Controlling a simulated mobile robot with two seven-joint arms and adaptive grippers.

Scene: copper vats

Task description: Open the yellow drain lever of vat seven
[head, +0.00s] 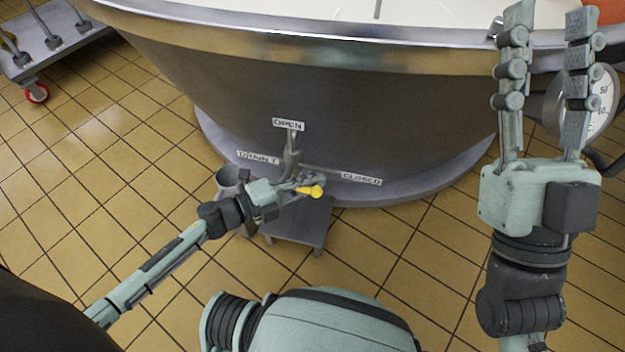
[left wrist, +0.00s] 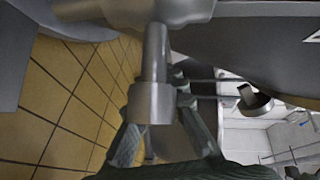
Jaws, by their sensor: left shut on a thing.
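The large metal vat (head: 330,95) fills the top of the head view. Low on its wall is the drain valve (head: 291,158), with the labels OPEN (head: 288,124) above it, CLOSED (head: 361,178) to its right and a small drain label (head: 258,158) to its left. The lever's yellow end (head: 316,191) shows at my left gripper (head: 308,184), below the valve and left of the CLOSED label. My left gripper is shut on the lever; its fingers hide part of it. In the left wrist view a grey metal cylinder (left wrist: 151,102) blocks much of the fingers. My right gripper (head: 548,22) is raised, open and empty.
A grey bucket (head: 230,176) and a low grey stand (head: 298,230) are beneath the valve. A round gauge (head: 601,102) is behind my right gripper. A wheeled grey cart (head: 50,60) is at the far left. Tiled floor (head: 120,140) is clear at left.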

